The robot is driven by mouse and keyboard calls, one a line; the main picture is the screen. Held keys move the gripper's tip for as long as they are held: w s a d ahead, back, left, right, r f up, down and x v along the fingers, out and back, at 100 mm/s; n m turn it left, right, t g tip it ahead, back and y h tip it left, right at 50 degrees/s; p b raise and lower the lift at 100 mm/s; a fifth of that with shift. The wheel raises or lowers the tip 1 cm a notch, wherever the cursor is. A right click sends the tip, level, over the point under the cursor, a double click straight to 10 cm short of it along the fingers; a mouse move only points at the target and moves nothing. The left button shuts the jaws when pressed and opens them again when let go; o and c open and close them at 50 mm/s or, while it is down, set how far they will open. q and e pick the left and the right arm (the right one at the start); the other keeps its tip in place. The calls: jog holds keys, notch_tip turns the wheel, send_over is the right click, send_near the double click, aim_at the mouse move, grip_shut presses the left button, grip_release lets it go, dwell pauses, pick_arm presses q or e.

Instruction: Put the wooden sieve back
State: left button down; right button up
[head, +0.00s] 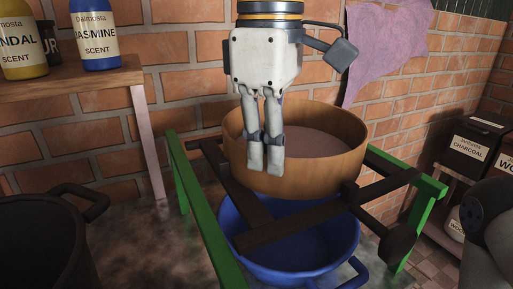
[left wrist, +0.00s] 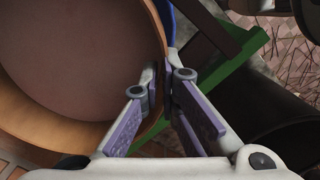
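The wooden sieve (head: 325,176) is a round, light brown hoop with a flat pinkish-brown inside, roughly level in the middle of the head view. It is above the blue basin (head: 290,270), by the dark wooden slats (head: 300,221); I cannot tell if it touches them. My left gripper (head: 265,168) points down at the sieve's near left side, its fingers close together. In the left wrist view, the fingers (left wrist: 167,82) lie either side of the sieve's rim (left wrist: 150,20) and look shut on it.
A green frame (head: 197,220) carries the slats around the basin. A dark pot (head: 35,240) stands at the lower left. A wooden shelf (head: 90,76) with scent bottles (head: 95,35) is at upper left. A black charcoal box (head: 470,145) stands at right, with a brick wall behind.

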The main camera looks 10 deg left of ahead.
pick_arm(q)
jog(key=c, duration=1.8)
grip_release()
jog(key=shift+w+d+f, duration=0.25)
jog(key=shift+d, duration=0.1)
jog(key=shift+s+a, duration=0.1)
notch_tip(320, 180, up, 12)
jog(key=shift+s+d, duration=0.25)
jog(key=shift+d, duration=0.2)
